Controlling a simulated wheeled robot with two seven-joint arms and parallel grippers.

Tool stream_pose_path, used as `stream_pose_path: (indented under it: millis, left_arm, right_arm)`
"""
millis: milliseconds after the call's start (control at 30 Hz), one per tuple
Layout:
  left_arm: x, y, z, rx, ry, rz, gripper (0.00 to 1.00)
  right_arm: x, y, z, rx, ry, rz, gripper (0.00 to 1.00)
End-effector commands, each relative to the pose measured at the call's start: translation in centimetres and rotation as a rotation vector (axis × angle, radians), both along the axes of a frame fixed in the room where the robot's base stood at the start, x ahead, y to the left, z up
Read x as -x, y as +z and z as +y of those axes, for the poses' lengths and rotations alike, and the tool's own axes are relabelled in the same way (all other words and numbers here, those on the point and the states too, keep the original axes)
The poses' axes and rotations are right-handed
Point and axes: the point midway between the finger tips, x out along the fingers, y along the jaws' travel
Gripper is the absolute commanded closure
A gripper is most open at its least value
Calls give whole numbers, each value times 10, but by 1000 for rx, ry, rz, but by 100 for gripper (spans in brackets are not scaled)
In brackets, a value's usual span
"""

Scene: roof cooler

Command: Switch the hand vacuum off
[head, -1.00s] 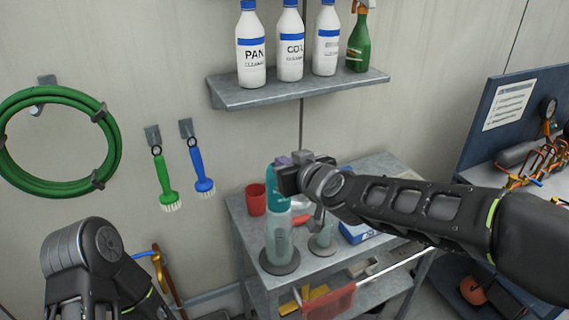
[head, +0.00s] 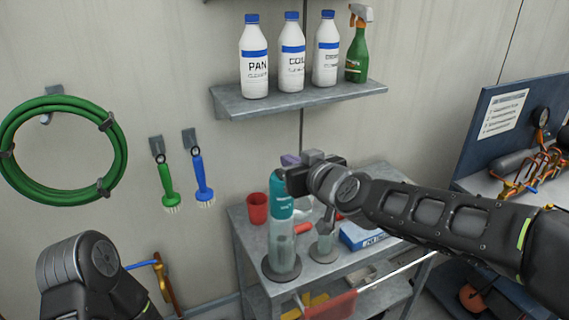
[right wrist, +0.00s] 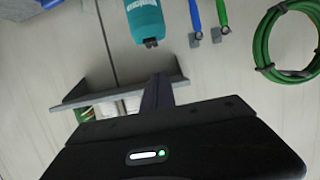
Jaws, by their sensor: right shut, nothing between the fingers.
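The hand vacuum stands upright on a round grey base on the metal cart, with a teal upper body (head: 282,206) and a clear lower part. In the right wrist view its teal body (right wrist: 143,20) shows upside down, with a small dark part at its end. My right gripper (head: 291,160) is shut and empty, with purplish fingers beside the vacuum's top in the picture. Its fingers (right wrist: 158,92) show apart from the vacuum in the right wrist view. I cannot make out the switch or its state. My left arm shows at lower left; its gripper is out of view.
A shelf (head: 300,100) with white bottles and a green spray bottle (head: 356,53) hangs above. Brushes and a green hose (head: 119,160) hang left.

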Motion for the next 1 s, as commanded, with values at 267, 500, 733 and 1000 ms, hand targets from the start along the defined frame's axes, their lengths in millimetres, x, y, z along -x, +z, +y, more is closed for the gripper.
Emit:
stream_pose_path:
  millis: [267,500,733,1000]
  left_arm:
    - [0,4,1,-2,0,3,64]
    - [0,4,1,-2,0,3,64]
    - [0,4,1,-2,0,3,64]
    - [0,4,1,-2,1,2,64]
  right_arm:
    - [54,6,-25,-2,-2,-2,100]
    - [75,8,-33,0,-1,-1,100]
    - [76,8,-34,1,0,0,100]
    - [75,9,-34,-57,-24,19,100]
